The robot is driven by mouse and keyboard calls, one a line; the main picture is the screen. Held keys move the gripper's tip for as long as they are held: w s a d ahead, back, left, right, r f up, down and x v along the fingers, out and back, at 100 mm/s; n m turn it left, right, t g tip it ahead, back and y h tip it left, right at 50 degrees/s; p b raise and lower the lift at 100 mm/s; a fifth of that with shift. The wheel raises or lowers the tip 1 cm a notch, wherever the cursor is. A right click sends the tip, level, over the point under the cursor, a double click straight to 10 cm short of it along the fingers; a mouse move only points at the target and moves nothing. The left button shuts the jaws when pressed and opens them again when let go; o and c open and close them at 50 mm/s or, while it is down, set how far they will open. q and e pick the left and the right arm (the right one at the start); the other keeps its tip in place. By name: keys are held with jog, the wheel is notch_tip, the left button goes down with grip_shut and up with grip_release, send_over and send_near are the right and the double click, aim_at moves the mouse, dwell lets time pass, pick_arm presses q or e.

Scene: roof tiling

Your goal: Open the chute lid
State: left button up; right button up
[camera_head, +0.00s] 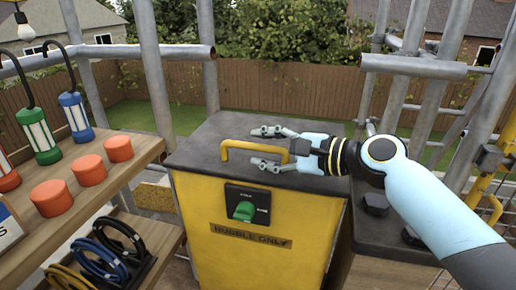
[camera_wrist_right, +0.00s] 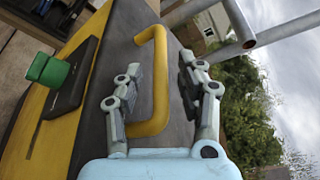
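The chute is a yellow bin marked "RUBBLE ONLY" with a dark grey lid (camera_head: 220,133), which lies closed on top. A yellow handle (camera_head: 253,147) stands on the lid near its front edge; it also shows in the right wrist view (camera_wrist_right: 160,85). A green knob (camera_head: 244,211) sits on a black plate on the bin's front. My right gripper (camera_head: 268,147) is open, with one finger on each side of the handle. In the right wrist view a gap shows between the fingers (camera_wrist_right: 160,92) and the handle. My left gripper is not in view.
A wooden shelf (camera_head: 88,192) at the left holds orange cylinders (camera_head: 88,170), lamps and coiled cables (camera_head: 120,240). Scaffold poles (camera_head: 155,70) stand behind and at the right. A dark surface with black knobs (camera_head: 376,202) adjoins the bin at the right.

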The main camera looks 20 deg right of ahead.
jog(key=shift+x, duration=0.95)
grip_shut()
